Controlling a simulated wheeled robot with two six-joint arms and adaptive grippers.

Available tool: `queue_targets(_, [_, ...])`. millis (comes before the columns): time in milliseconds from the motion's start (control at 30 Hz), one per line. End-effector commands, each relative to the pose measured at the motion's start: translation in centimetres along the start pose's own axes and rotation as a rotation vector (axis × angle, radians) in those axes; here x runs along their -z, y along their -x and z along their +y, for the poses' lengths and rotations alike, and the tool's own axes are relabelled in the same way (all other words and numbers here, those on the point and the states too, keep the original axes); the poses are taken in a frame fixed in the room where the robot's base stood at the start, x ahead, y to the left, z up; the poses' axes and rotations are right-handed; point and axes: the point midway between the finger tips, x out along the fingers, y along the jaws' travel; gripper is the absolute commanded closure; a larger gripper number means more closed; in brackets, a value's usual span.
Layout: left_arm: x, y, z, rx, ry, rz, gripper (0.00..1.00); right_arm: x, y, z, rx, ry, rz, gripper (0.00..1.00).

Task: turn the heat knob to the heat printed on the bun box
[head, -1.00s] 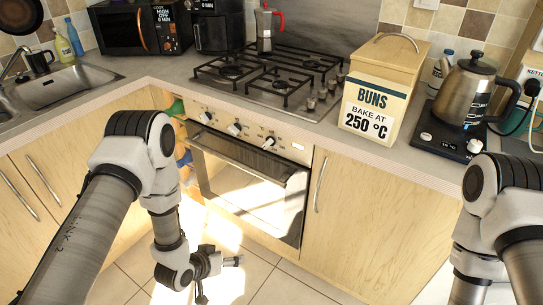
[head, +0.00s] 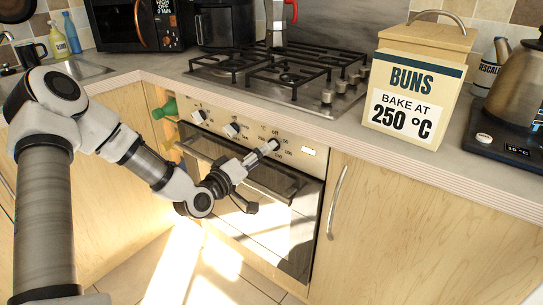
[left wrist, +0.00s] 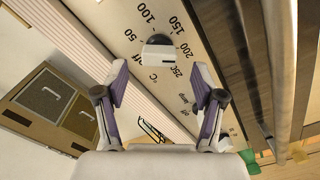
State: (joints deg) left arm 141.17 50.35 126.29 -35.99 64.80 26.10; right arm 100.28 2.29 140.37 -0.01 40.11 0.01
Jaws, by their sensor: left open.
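The bun box (head: 445,72) stands on the counter right of the hob; its front reads "BUNS BAKE AT 250 °C". The heat knob (left wrist: 158,52) is on the oven's front panel, with a printed scale around it including 50, 100, 150, 200 and 250. I cannot tell which number its mark points to. My right gripper is out of view.
Two other knobs (head: 231,130) sit left on the panel (head: 309,151). The oven door handle (head: 275,190) runs just below my gripper. The hob (head: 290,80) is above, a kettle (head: 512,85) at the right. A cupboard handle (head: 337,202) stands right of the oven.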

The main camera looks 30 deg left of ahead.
Motion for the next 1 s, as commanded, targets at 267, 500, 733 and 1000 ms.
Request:
queue_targets(267, [-0.1,-4.3,-0.1,0.001,-0.003,0.0,0.31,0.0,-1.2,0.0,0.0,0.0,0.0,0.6])
queue_targets(500, [0.0,-4.6,0.0,0.001,0.001,0.001,0.31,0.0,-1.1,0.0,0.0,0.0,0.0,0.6])
queue_targets(733, [0.0,-4.6,0.0,0.001,0.0,0.001,0.92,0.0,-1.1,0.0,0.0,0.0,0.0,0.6])
queue_targets(1000, [0.0,-4.6,0.0,0.0,-0.011,0.001,0.91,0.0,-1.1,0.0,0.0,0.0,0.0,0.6])
